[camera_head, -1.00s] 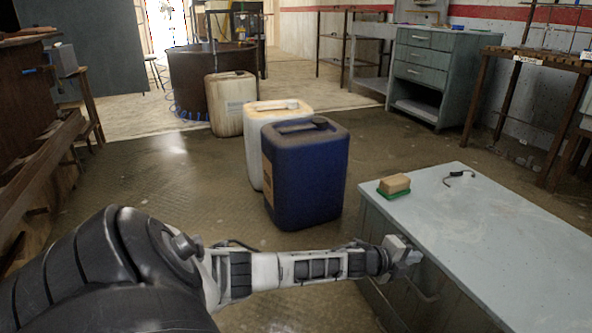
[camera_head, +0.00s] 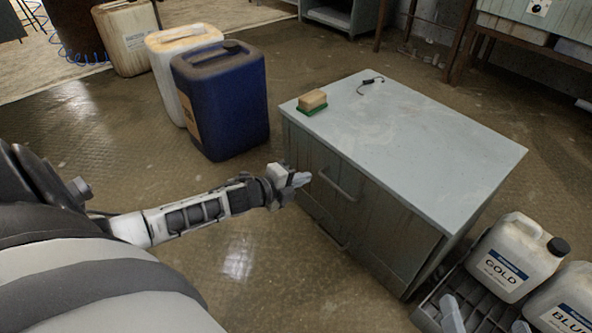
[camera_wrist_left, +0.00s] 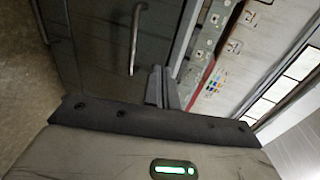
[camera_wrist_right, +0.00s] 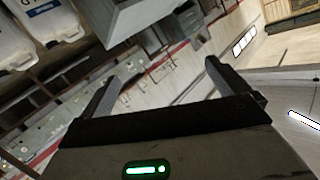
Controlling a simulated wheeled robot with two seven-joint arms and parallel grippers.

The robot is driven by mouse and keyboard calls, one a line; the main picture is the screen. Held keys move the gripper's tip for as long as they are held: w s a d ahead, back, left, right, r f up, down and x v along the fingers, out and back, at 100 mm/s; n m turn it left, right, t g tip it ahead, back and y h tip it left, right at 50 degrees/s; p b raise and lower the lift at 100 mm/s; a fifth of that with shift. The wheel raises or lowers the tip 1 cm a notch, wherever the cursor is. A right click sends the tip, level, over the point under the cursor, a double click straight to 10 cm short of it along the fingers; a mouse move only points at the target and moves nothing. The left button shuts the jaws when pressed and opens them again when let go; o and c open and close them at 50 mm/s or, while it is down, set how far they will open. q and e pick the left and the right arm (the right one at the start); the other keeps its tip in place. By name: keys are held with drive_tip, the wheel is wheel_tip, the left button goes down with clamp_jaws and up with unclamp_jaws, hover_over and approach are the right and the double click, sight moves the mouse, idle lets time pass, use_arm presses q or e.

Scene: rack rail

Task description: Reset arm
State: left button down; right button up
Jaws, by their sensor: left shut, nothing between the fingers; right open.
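My left gripper (camera_head: 300,180) is at the end of my outstretched left arm, in front of the grey cabinet's (camera_head: 310,210) door handle (camera_head: 338,186). Its fingers are together and hold nothing; they also show shut in the left wrist view (camera_wrist_left: 160,88), with a handle (camera_wrist_left: 136,40) ahead and apart from them. My right gripper (camera_head: 486,320) shows only as two pale fingertips at the bottom right edge of the head view, by the rack with the jugs. In the right wrist view its fingers (camera_wrist_right: 162,70) are spread wide with nothing between them.
A GOLD jug (camera_head: 510,260) and a BLUE jug (camera_head: 568,302) stand on a dark rack (camera_head: 432,303) right of the cabinet. A sponge (camera_head: 313,99) and a small black item (camera_head: 370,83) lie on the cabinet top. A blue canister (camera_head: 222,105) stands behind my left arm. Floor before the cabinet is clear.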

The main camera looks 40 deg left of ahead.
use_arm(q)
drive_tip(key=shift+s+a+r, duration=0.15)
drive_tip(key=shift+s+r, duration=0.05)
drive_tip(key=shift+s, duration=0.4)
